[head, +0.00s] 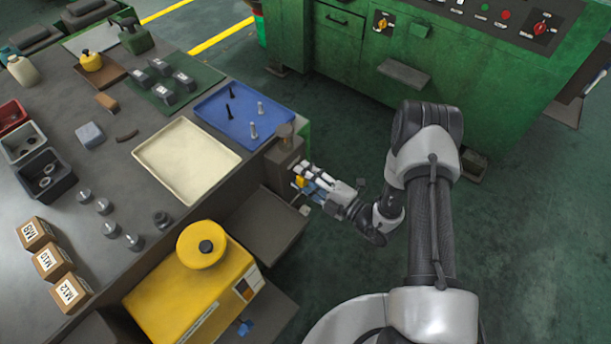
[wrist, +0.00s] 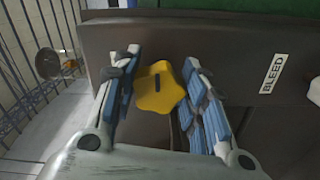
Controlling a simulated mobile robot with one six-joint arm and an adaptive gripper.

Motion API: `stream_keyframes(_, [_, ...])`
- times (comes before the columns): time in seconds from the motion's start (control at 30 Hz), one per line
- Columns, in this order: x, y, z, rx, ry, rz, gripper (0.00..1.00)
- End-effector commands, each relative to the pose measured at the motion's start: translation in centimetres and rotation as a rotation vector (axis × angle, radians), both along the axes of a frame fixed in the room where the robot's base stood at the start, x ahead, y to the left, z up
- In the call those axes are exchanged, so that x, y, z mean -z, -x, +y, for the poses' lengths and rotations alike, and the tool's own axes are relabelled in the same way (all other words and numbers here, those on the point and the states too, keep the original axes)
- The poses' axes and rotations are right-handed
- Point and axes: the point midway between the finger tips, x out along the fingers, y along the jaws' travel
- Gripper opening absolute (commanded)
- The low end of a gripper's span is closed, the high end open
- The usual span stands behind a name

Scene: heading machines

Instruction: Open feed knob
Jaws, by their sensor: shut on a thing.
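A yellow star-shaped knob (wrist: 158,90) with a dark slot mark sits on the front of a dark brown block (wrist: 215,45). My gripper (wrist: 160,93) has its blue-padded fingers on either side of the knob and is shut on it. The slot mark points roughly up in the wrist view. No label for this knob shows; a label reading BLEED (wrist: 272,74) is to its right. In the head view, my gripper (head: 308,182) reaches the block (head: 284,158) at the bench's right edge, and only a bit of the yellow knob (head: 299,181) shows.
Another part (wrist: 314,92) is cut off at the wrist view's right edge, near the BLEED label. A yellow machine (head: 190,295) stands below the block on the left. A blue tray (head: 215,120) with bolts and a cream tray (head: 185,160) lie on the bench. Open floor is to the right.

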Motion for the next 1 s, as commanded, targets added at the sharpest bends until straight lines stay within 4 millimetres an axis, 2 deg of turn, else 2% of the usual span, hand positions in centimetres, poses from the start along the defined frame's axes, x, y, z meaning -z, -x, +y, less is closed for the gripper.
stream_keyframes(0.67, [0.03,0.02,0.02,0.000,-0.039,0.050,0.15])
stream_keyframes(0.7, [0.03,0.02,0.02,0.000,-0.039,0.050,0.40])
stream_keyframes(1.0, [0.03,0.01,0.01,0.000,-0.038,0.049,0.60])
